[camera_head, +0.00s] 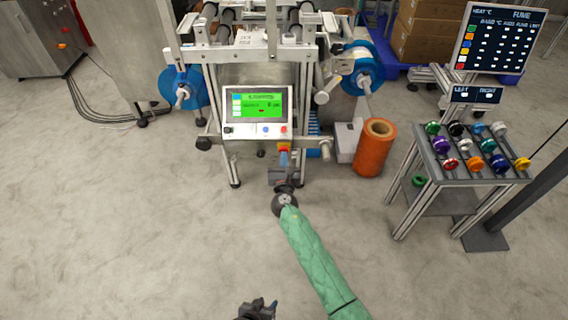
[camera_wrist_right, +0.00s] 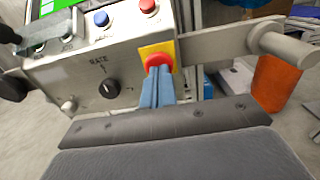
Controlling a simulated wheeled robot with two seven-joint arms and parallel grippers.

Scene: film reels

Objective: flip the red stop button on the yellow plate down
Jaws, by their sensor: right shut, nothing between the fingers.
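The red stop button (camera_wrist_right: 158,61) sits on a yellow plate (camera_wrist_right: 146,50) at the lower right corner of the machine's control box in the right wrist view. The yellow plate also shows small in the head view (camera_head: 284,147). My right gripper (camera_wrist_right: 158,76) is shut and empty. Its blue fingertips are at the lower edge of the button and cover part of it; I cannot tell whether they touch. It also shows in the head view (camera_head: 283,158), below the screen. My left gripper (camera_head: 258,308) is at the bottom edge, partly cut off, far from the button.
The control box has a green screen (camera_head: 259,104), a black dial (camera_wrist_right: 109,88), a blue button (camera_wrist_right: 101,19) and another red button (camera_wrist_right: 148,6). A metal bar with a roller (camera_wrist_right: 285,45) juts out right of the plate. An orange roll (camera_head: 375,148) stands on the floor.

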